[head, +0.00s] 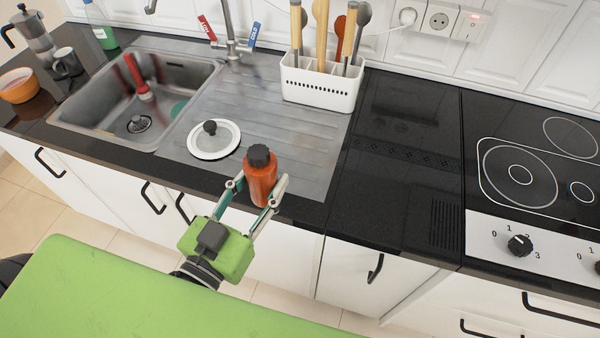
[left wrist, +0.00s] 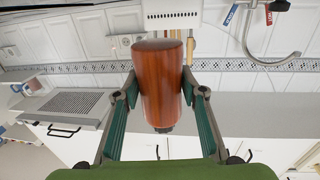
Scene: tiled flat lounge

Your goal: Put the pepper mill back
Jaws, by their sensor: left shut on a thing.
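The pepper mill (head: 261,178) has an orange-brown body and a black top. My left gripper (head: 257,190) is shut on it, with one finger on each side. In the head view the mill is upright or nearly so, at the front edge of the steel draining board. I cannot tell whether its base touches the surface. In the left wrist view the mill (left wrist: 160,85) stands between the two fingers (left wrist: 160,95), and that picture is upside down. My right gripper is not in view.
A round lid (head: 226,141) lies on the draining board (head: 265,115). A white utensil holder (head: 320,92) stands behind. The sink (head: 100,115) is left, with a red brush (head: 138,80). Clear black worktop (head: 395,190) lies between board and hob (head: 530,165).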

